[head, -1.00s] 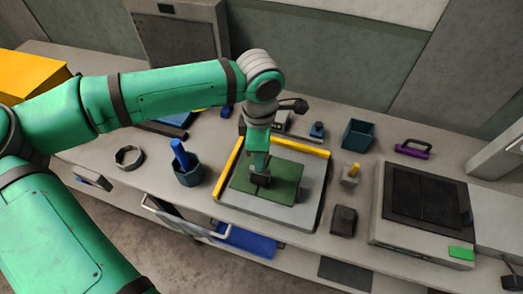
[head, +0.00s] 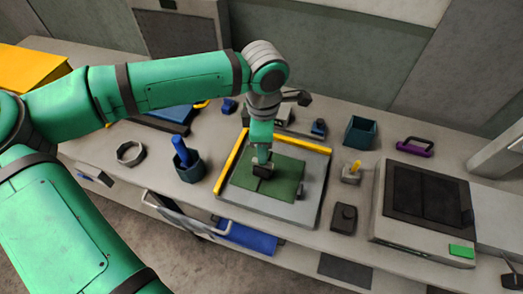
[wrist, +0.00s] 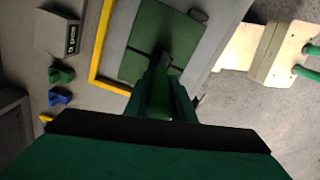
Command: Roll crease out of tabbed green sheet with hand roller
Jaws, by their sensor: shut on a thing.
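The green sheet (head: 284,180) lies on a grey board (head: 315,205) with yellow strips along its left and back edges. A thin dark line crosses the sheet in both views; in the wrist view (wrist: 150,25) it runs across near its middle. A small dark piece, perhaps the tab, shows at its right edge. My gripper (head: 262,160) is shut on the hand roller (head: 262,170), over the left-middle of the sheet. The wrist view shows a green handle (wrist: 160,95) between my fingers. The fingers hide much of the roller, and I cannot tell whether it touches the sheet.
A dark cup (head: 188,170) with a blue-handled tool stands left of the board. A yellow-handled block (head: 352,172) and a dark block (head: 343,217) stand to its right. Beyond them are a teal bin (head: 361,132), a purple-handled item (head: 414,147) and a large dark-topped machine (head: 425,205).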

